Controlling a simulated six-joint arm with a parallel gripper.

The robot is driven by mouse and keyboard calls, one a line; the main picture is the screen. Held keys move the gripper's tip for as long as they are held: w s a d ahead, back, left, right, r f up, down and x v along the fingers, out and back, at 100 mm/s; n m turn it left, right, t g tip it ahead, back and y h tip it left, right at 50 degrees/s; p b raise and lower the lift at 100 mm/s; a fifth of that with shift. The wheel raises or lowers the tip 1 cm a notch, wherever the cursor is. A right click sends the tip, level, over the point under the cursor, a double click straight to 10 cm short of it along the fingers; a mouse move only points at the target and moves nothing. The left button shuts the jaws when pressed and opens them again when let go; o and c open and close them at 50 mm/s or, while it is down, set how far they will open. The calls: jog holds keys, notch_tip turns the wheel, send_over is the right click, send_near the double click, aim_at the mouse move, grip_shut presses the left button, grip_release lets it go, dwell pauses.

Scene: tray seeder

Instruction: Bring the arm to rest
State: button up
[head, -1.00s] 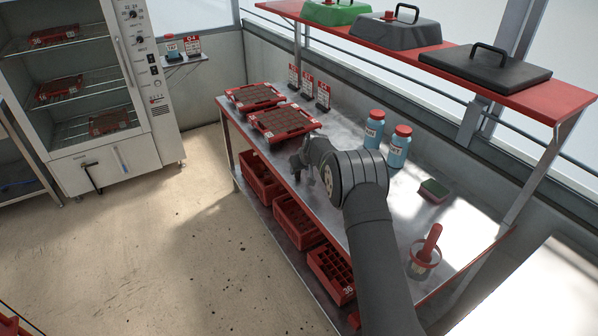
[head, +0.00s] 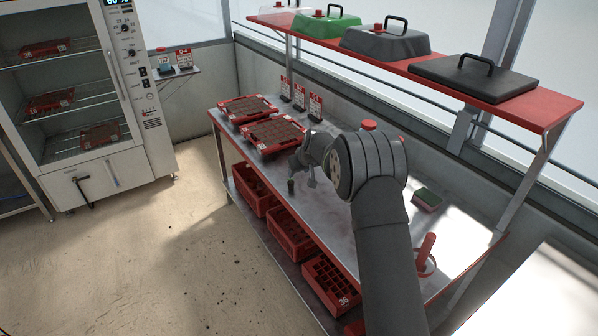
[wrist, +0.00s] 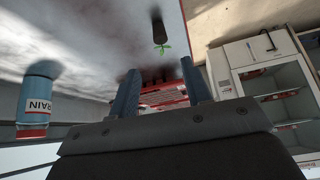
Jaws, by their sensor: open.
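My arm reaches over the steel bench (head: 330,209). My gripper (head: 308,178) is open, above the bench in front of the nearer seed tray (head: 273,138). In the wrist view its two fingers (wrist: 160,78) stand apart with nothing between them. A dark soil plug (head: 291,186) stands on the bench just left of my gripper and apart from it. The wrist view shows the plug (wrist: 157,34) with a small green seedling, beyond the fingertips.
A bottle (wrist: 37,100) marked RAIN stands on the bench; my arm mostly hides the bottles in the head view. A red shelf (head: 540,108) with lids runs above the bench. A sponge (head: 427,198) and a red-handled tool (head: 426,250) lie right. Crates sit below.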

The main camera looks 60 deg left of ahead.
aim_at(292, 183)
jog(key=x, duration=1.2)
jog(key=shift+f, duration=0.3)
jog(key=shift+r, duration=0.15)
jog(key=shift+r, duration=0.1)
